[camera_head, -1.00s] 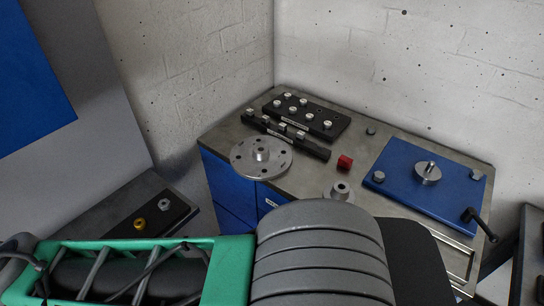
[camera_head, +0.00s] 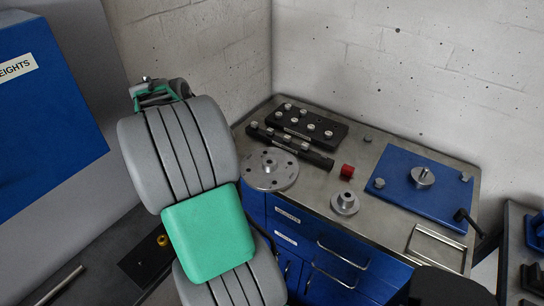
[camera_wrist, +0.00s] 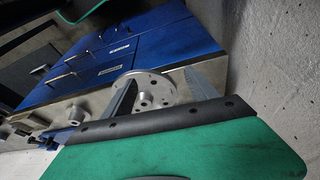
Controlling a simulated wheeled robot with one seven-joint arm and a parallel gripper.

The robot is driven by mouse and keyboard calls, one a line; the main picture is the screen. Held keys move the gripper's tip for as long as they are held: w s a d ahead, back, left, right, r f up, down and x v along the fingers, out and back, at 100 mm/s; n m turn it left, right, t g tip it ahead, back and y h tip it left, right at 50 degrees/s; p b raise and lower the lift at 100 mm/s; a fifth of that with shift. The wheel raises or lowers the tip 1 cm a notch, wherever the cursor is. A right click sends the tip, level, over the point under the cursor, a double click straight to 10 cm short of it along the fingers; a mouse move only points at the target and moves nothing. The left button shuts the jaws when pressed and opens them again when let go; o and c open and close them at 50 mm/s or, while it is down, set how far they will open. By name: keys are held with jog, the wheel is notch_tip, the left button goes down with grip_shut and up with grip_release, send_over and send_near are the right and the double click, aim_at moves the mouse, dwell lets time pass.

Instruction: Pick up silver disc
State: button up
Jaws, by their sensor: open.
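The silver disc (camera_head: 268,172), a round flange with a raised hub and small holes, lies flat at the left front corner of the metal bench top (camera_head: 318,190). It also shows in the wrist view (camera_wrist: 154,86), partly behind the fingers. My gripper (camera_wrist: 160,76) is open and empty. In the wrist view its two fingers appear on either side of the disc, with a gap to it that I cannot judge. In the head view my arm rises left of the bench and the fingers cannot be made out.
A black block with silver knobs (camera_head: 310,123) and a black bar (camera_head: 295,146) stand behind the disc. Blue drawers (camera_head: 300,232) are below. A wall stands behind.

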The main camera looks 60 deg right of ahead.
aim_at(268, 159)
jog(key=s+d+f+m+g+p, duration=0.2)
jog(key=s+d+m, duration=0.65)
jog(key=d, duration=0.25)
jog(key=shift+n+y, duration=0.3)
jog(key=shift+n, duration=0.15)
jog(key=x, duration=0.2)
jog(key=p+x, duration=0.1)
jog(key=x, duration=0.4)
jog(key=shift+s+p, duration=0.3)
jog(key=shift+s, duration=0.05)
jog(key=shift+c, duration=0.5)
grip_shut()
jog(key=shift+w+r, duration=0.1)
jog(key=shift+r, duration=0.05)
